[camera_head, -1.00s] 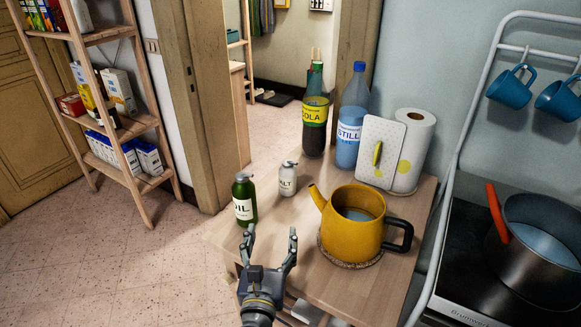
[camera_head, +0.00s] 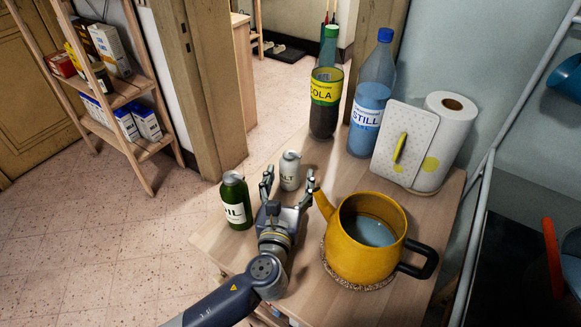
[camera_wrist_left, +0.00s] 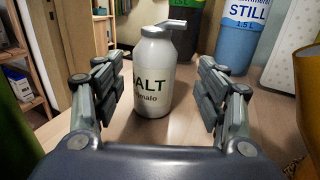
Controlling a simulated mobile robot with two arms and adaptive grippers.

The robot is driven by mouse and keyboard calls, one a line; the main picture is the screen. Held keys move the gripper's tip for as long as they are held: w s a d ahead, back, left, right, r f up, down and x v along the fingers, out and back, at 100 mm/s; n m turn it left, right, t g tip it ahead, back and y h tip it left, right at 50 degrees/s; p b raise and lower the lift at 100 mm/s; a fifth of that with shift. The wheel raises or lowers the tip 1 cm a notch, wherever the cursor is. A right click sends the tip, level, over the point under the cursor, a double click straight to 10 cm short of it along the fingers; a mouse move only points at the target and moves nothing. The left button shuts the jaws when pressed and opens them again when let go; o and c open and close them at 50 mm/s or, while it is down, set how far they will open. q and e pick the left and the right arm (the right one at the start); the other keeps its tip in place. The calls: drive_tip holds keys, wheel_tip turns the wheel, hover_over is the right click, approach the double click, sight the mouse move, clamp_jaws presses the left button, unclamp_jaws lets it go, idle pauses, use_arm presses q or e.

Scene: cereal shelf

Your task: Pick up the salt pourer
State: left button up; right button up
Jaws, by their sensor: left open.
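The salt pourer (camera_head: 290,171) is a small white bottle with a grey spout cap, upright on the wooden table. In the left wrist view the salt pourer (camera_wrist_left: 154,75) stands between the two fingers and a little beyond them, with its "ALT" label facing me. My left gripper (camera_head: 288,183) is open, low over the table, with a finger to each side of the salt pourer. In the left wrist view both fingers of my left gripper (camera_wrist_left: 160,95) are spread, with visible room on each side of the bottle. My right gripper is not in view.
A green oil bottle (camera_head: 237,202) stands close on the left. A yellow kettle (camera_head: 362,262) stands close on the right, its spout near my right-hand finger. Behind are a cola bottle (camera_head: 325,107), a water bottle (camera_head: 371,95), a dotted board (camera_head: 404,140) and a paper roll (camera_head: 449,135).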

sight(288, 174)
use_arm(q)
drive_tip(key=w, duration=0.4)
drive_tip(key=shift+w, duration=0.25)
drive_tip(key=shift+d, duration=0.1)
drive_tip(key=c, duration=1.3)
drive_tip(key=shift+r, duration=0.1)
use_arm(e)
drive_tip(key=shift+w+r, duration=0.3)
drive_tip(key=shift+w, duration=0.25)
